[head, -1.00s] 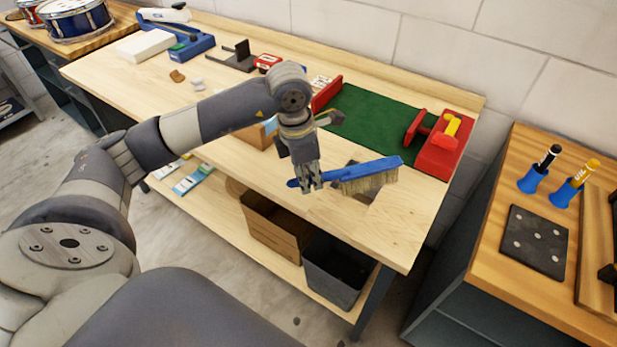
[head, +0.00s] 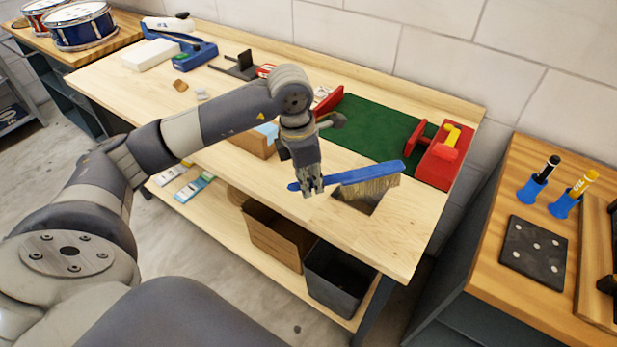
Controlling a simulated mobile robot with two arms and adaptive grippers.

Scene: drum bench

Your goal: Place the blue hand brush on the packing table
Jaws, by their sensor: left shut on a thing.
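The blue hand brush (head: 362,174) has a long blue back and tan bristles that point down. My left gripper (head: 311,189) is shut on its handle, near the left end, and the brush sticks out to the right. The brush is over the front right part of the pale wooden table (head: 396,228), in front of the green mat. A dark patch shows on the tabletop just below the bristles. I cannot tell for certain whether the bristles touch the top. My right gripper is not in view.
A green mat (head: 379,128) and a red clamp-like tool (head: 440,158) lie behind the brush. A small box (head: 252,143) stands left of my gripper. Below are a brown bin (head: 272,236) and a black bin (head: 340,278). The front right corner of the tabletop is bare.

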